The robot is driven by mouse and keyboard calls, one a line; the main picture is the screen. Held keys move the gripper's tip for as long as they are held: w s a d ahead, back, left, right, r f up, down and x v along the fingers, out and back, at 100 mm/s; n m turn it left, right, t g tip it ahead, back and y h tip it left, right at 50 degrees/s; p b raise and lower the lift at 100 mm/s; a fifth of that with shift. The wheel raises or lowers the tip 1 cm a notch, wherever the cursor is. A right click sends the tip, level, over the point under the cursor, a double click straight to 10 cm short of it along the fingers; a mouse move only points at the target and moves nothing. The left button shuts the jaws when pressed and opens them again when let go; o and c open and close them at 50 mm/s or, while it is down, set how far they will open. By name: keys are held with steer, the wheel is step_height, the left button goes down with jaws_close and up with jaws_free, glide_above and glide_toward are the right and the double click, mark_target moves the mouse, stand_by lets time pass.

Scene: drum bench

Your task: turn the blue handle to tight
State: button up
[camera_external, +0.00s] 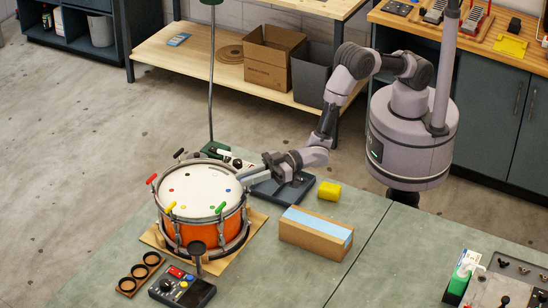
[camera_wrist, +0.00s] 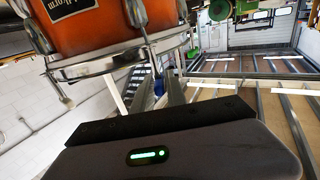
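The orange drum (camera_external: 187,230) stands on a wooden board (camera_external: 151,236), its white head (camera_external: 196,188) facing up with coloured dots. Its rim carries a red handle (camera_external: 151,178), a yellow handle (camera_external: 171,206) and a green handle (camera_external: 220,208). My gripper (camera_external: 246,174) reaches from the right to the drum's right rim. In the wrist view the blue handle (camera_wrist: 158,88) shows small between the tips of my gripper (camera_wrist: 160,90), beside the tilted drum (camera_wrist: 95,25). The fingers partly hide it, and whether they touch it is unclear. I cannot read its turn.
A cardboard box with a blue top (camera_external: 316,232) and a yellow sponge (camera_external: 329,191) lie right of the drum. A dark tray (camera_external: 290,190) lies under my wrist. A control box (camera_external: 182,288) and a rack of round cups (camera_external: 139,272) stand in front. The bench's right middle is clear.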

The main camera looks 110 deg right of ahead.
jaws_close()
steer(key=h+b, duration=0.1)
steer(key=m+h+b, duration=0.1)
steer(key=b, duration=0.1)
steer(key=shift+a+f+m+t+h+b, duration=0.1)
steer(key=shift+f+m+t+h+b, duration=0.2)
steer(key=m+h+b, duration=0.2)
steer(key=h+b, duration=0.1)
steer(key=b, duration=0.1)
steer(key=shift+m+h, duration=0.3)
steer(key=m+h+b, duration=0.1)
steer(key=h, duration=0.1)
steer(key=m+g+h+b, duration=0.1)
steer(key=h, duration=0.1)
steer(key=shift+r+m, duration=0.15)
steer(key=shift+m, duration=0.15)
steer(key=m+g+h+b, duration=0.1)
steer(key=m+g+h, duration=0.1)
steer(key=h, duration=0.2)
steer(key=shift+m, duration=0.3)
steer(key=shift+r+m+g+h+b, duration=0.1)
steer(key=shift+m+g+h+b, duration=0.5)
steer(key=shift+m+g+h, duration=0.75)
steer(key=shift+r+m+g+h, duration=0.15)
steer(key=shift+m+g+h, duration=0.1)
steer(key=shift+h, duration=0.3)
